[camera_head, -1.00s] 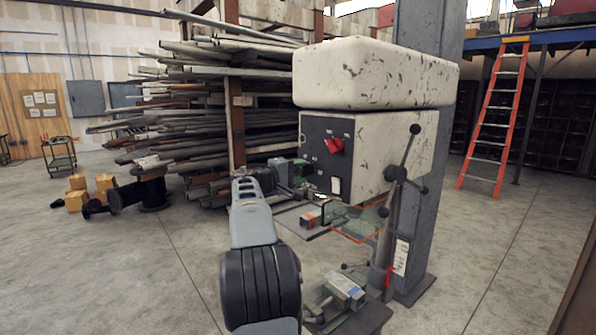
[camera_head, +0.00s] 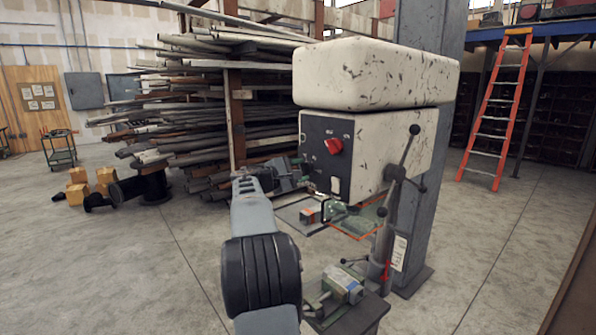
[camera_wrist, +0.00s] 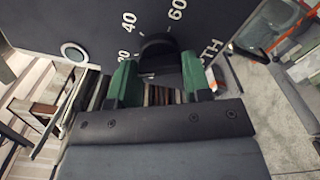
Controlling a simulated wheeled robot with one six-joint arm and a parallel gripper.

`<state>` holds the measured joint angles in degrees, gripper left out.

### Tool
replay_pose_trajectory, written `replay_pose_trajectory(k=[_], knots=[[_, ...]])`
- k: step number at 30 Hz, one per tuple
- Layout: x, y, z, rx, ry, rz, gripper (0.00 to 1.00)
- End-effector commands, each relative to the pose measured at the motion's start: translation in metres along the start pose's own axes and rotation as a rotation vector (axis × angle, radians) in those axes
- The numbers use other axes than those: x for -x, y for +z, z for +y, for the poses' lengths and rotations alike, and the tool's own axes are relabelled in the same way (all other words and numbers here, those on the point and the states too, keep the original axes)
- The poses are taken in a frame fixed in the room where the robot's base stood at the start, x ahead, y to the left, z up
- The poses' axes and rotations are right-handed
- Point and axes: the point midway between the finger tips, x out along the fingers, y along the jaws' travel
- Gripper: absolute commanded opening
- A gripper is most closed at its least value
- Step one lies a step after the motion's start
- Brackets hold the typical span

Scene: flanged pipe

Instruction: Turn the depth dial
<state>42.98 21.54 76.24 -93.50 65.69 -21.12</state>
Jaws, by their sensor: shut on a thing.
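The depth dial (camera_wrist: 158,52) is a dark round knob on a dark panel in the wrist view. Pale numbers, including 40 and 60, and the letters "TH" surround it. My gripper (camera_wrist: 160,72) has green fingers on the left and right of the dial and is shut on it. The lower part of the dial lies between the fingers. In the head view my gripper (camera_head: 300,172) is at the lower left of the drill press's control panel (camera_head: 318,152), and the dial cannot be made out there.
A clear guard (camera_head: 355,218) hangs below, above a vise (camera_head: 343,284). A pipe rack (camera_head: 200,110) stands behind. Floor at the right is open.

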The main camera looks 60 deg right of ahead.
Motion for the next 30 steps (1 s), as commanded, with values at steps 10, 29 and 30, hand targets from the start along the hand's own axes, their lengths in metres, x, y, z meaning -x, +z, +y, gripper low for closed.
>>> replay_pose_trajectory(k=[10, 29, 30], knots=[[0.0006, 0.0016, 0.0042, 0.004, 0.01, 0.001, 0.21], [0.0009, 0.0004, 0.0006, 0.006, 0.002, 0.0, 0.7], [0.003, 0.0, 0.0004, 0.005, 0.002, 0.0, 0.7]])
